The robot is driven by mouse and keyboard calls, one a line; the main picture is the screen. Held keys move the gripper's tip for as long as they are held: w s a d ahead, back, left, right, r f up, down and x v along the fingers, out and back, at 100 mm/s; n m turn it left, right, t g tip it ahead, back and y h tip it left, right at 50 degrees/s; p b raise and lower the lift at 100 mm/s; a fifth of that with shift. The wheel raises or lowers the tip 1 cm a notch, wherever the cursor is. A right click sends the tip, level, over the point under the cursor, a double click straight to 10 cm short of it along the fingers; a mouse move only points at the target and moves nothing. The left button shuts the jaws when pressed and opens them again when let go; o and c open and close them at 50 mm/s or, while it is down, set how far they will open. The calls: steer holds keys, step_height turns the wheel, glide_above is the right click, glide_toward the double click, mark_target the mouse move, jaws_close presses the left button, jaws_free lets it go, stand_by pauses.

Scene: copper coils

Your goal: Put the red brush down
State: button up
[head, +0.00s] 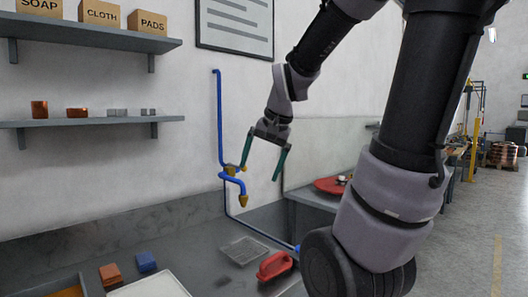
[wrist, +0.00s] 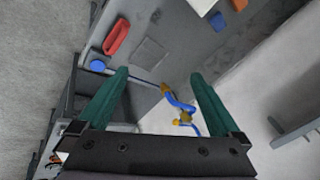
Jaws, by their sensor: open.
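The red brush (head: 275,265) lies on the grey counter (head: 205,262), at the lower middle of the head view. It also shows in the wrist view (wrist: 117,37), toward the top left. My gripper (head: 262,172) is high above the counter with its two green fingers spread. In the wrist view my gripper (wrist: 159,73) has nothing between its fingers. The brush is clear of the fingers, well below them. My arm hides part of the counter to the right of the brush.
A blue pipe with a brass spout (head: 243,200) stands by the wall behind the gripper. A square grid (head: 243,250) lies left of the brush. An orange block (head: 110,274), a blue block (head: 146,262) and a white tray (head: 150,288) are farther left.

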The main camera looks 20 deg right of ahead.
steer(key=s+a+r+n+t, duration=0.2)
steer(key=s+r, duration=0.3)
steer(key=s, duration=0.3)
steer(key=shift+s+a+n, duration=0.4)
steer(key=shift+a+n, duration=0.05)
steer(key=shift+n, duration=0.15)
steer(key=shift+r, duration=0.1)
stand_by(0.3)
steer(key=shift+w+d, duration=0.1)
steer(key=shift+w, duration=0.1)
steer(key=c, duration=0.5)
steer(key=m+g+h, duration=0.1)
steer(key=m+g, duration=0.5)
steer(key=m, duration=0.3)
glide_above(274, 256)
steer(key=a, duration=0.2)
step_height(274, 256, down, 26)
steer(key=shift+m+g+h, duration=0.3)
steer(key=shift+m+g, duration=0.2)
steer(key=f, duration=0.3)
steer(key=d+f, duration=0.1)
steer(key=f, duration=0.5)
steer(key=shift+d+f, duration=0.2)
steer(key=shift+d, duration=0.2)
steer(key=shift+d+f, duration=0.15)
steer(key=shift+f, duration=2.9)
